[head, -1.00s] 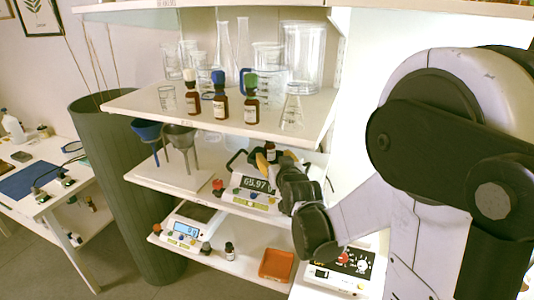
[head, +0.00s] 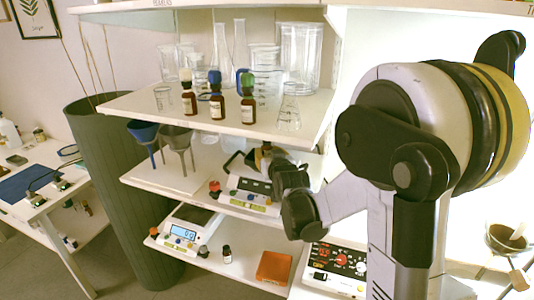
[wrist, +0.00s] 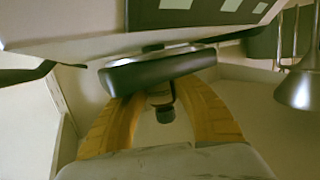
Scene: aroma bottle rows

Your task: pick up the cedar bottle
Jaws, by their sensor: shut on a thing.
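My gripper (head: 263,158) is over the middle-shelf scale, partly hidden behind my own wrist in the head view. In the wrist view its yellow fingers (wrist: 162,98) are shut on a small bottle (wrist: 160,99) with a pale label and a dark end. A dark rounded plate hides part of this bottle, and its label cannot be read. Three brown bottles stand upright on the upper shelf: one with a cream cap (head: 188,94), one with a blue cap (head: 217,98) and one with a green cap (head: 247,102). Their labels are too small to read.
The scale (head: 250,193) stands under my gripper, beside two funnels (head: 176,142) on a stand. The shelf edge (head: 220,127) and glassware (head: 301,60) are above. Below are another scale (head: 185,232), a dark-capped bottle (head: 227,254) and an orange tray (head: 273,267).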

